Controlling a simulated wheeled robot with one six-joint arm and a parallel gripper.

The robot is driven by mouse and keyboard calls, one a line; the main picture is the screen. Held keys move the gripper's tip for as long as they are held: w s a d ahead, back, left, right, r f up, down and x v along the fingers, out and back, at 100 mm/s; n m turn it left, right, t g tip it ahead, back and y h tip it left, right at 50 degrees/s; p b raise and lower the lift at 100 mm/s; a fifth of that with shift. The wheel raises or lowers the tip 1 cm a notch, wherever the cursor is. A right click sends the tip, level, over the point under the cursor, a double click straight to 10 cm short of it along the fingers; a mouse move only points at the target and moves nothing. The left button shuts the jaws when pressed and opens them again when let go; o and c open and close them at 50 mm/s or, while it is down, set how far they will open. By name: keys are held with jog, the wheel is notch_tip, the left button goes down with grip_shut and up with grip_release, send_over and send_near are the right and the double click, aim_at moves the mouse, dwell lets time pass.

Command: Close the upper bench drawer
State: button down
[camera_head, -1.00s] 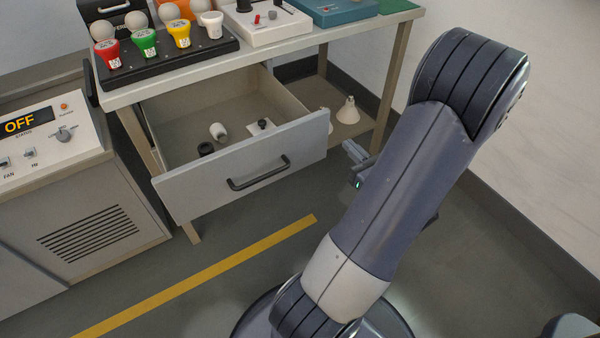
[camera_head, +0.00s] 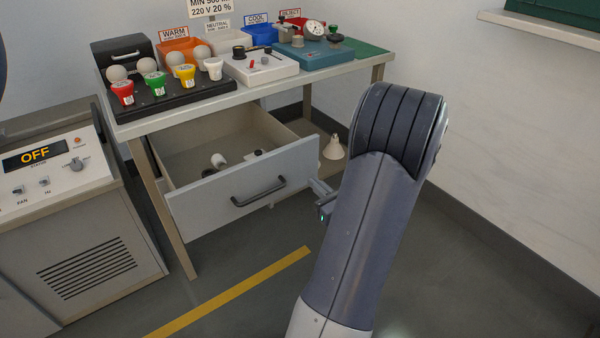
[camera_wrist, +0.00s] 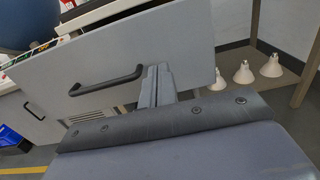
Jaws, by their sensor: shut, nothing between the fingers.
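The upper bench drawer (camera_head: 205,207) stands pulled out from under the bench, with its grey front and black bar handle (camera_head: 258,192) facing me. Inside it lie a white bulb-like piece (camera_head: 218,160) and small dark parts. My gripper (camera_head: 314,186) is shut and empty, at the right end of the drawer front. In the wrist view, my gripper's fingers (camera_wrist: 155,72) point at the drawer front (camera_wrist: 115,55), right of the handle (camera_wrist: 106,80). I cannot tell whether the fingertips touch the front.
The bench top (camera_head: 225,100) carries a dark rack of coloured bulbs (camera_head: 165,90), a white device (camera_head: 260,66) and a teal device (camera_head: 315,52). A lower shelf (camera_head: 328,165) holds white lamp-like pieces. A cabinet marked OFF (camera_head: 60,200) stands left. Floor before the drawer is clear.

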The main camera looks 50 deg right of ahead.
aim_at(293, 164)
jog(key=b+x, duration=0.1)
jog(key=x, duration=0.6)
jog(key=shift+w, duration=0.25)
jog(key=shift+w, duration=0.1)
